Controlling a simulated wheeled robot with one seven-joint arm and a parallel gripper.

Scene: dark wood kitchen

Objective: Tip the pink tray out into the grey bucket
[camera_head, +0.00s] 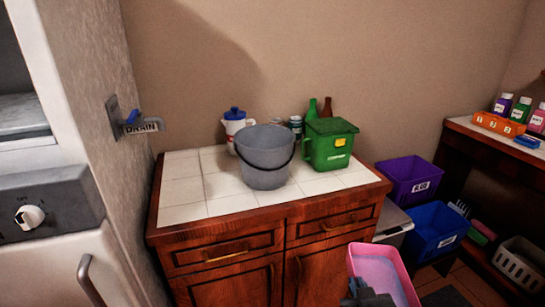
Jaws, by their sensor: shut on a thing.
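The grey bucket (265,170) stands upright on the white tiled counter, with its dark handle hanging down its front. The pink tray (402,277) is at the bottom of the picture, in front of the counter and lower than its top. A pale lavender surface shows inside it; I cannot tell whether this is liquid or the tray's floor. My gripper (361,287) is at the tray's near left edge and shut on it. The picture's bottom edge cuts off part of the tray and gripper. The bucket's inside bottom is hidden.
A green lidded bin (326,148) stands right of the bucket, a white jug with blue lid (234,126) behind left. Bottles (326,107) and cans stand behind. Purple (408,181) and blue (436,230) crates are at right. The counter's front left tiles (185,205) are clear.

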